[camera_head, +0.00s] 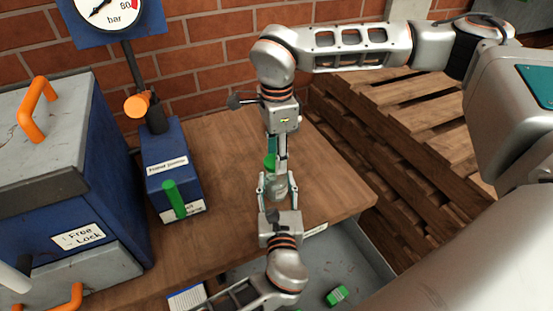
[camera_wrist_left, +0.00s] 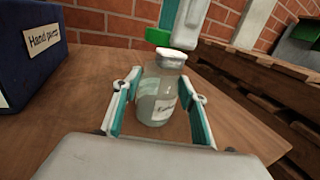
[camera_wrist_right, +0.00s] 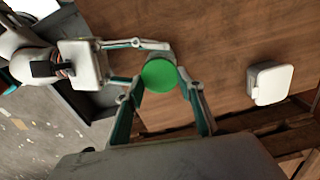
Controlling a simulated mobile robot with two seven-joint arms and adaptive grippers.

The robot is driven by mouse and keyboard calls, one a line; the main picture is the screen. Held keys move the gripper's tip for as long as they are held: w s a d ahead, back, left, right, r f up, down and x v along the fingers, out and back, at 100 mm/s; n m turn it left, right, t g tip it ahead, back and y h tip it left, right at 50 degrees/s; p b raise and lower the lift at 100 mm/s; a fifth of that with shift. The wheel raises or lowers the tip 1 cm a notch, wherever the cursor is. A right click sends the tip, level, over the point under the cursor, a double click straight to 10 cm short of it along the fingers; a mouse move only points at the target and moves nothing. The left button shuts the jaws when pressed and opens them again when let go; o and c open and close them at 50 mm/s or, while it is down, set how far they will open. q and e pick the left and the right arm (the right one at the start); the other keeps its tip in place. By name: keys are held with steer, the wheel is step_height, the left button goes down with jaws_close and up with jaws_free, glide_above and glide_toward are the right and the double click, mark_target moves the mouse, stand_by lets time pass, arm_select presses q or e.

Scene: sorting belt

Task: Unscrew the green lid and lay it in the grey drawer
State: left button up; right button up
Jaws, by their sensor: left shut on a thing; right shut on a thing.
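A glass jar (camera_wrist_left: 155,97) with a pale label stands upright on the wooden table; its pale top shows uncovered in the left wrist view. My left gripper (camera_head: 277,188) is shut around the jar's sides. The green lid (camera_wrist_right: 159,75) is between the fingers of my right gripper (camera_wrist_right: 163,87), which reaches down from above. In the left wrist view the lid (camera_wrist_left: 158,37) is above and apart from the jar's top. A grey open drawer (camera_head: 368,250) appears at the table's front edge, partly hidden by my left arm.
A blue hand pump (camera_head: 178,185) with a green lever and a blue cabinet (camera_head: 105,175) with orange handles stand left. A white container (camera_wrist_right: 270,83) stands behind the jar. Wooden pallets (camera_head: 400,95) are right. A small green object (camera_head: 337,295) lies low in front. Table between pump and jar is clear.

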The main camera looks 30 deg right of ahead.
steer(key=shift+r, duration=1.45)
arm_select(q)
steer(key=o, duration=1.7)
steer(key=v, duration=1.2)
